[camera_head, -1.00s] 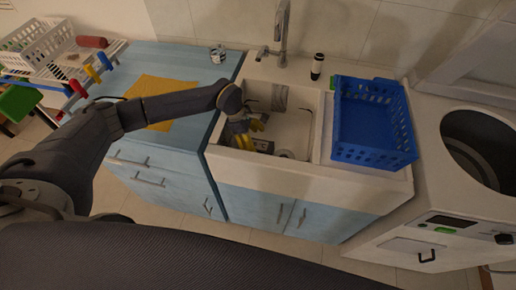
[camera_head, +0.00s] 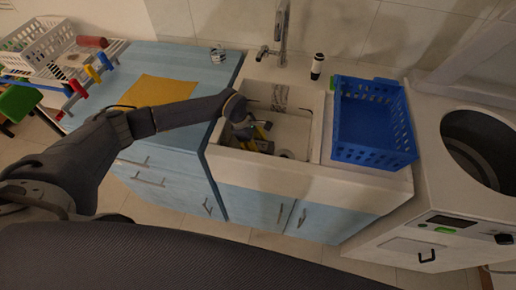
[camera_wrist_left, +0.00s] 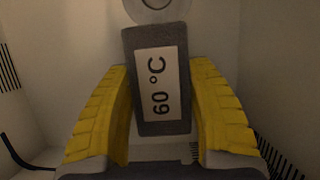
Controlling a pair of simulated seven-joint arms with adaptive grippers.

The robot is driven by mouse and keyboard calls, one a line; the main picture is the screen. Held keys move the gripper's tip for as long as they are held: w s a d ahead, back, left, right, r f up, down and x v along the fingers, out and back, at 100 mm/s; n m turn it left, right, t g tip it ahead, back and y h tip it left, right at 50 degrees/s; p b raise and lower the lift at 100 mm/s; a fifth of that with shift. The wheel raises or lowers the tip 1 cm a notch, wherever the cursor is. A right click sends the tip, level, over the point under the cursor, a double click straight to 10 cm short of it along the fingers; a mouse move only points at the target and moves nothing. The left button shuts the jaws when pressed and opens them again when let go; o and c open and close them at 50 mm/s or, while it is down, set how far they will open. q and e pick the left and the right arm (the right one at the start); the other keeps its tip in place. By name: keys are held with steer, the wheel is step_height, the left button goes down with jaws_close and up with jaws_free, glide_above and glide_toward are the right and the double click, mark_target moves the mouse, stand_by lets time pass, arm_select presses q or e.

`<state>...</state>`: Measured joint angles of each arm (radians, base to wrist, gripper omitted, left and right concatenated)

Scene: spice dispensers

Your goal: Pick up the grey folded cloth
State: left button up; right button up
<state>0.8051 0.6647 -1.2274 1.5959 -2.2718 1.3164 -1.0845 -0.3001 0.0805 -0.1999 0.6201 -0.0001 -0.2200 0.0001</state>
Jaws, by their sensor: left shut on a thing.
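The grey folded cloth (camera_wrist_left: 146,122) lies between the two yellow fingers of my left gripper (camera_wrist_left: 160,75) in the left wrist view. It carries a pale label reading "60 °C". My left gripper is shut on it, one finger along each side. In the head view my left gripper (camera_head: 260,133) is inside the white sink (camera_head: 285,172), and the cloth is too small and dark there to make out clearly. My right gripper is not in view.
The sink walls stand close around the left gripper, with the round drain (camera_wrist_left: 155,6) just beyond the cloth. A faucet (camera_head: 282,35) and a dark bottle (camera_head: 317,66) stand behind. A blue basket (camera_head: 372,125) is to the right, a yellow cloth (camera_head: 160,91) on the left counter.

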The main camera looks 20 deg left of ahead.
arm_select(q)
steer(key=shift+c, duration=0.8)
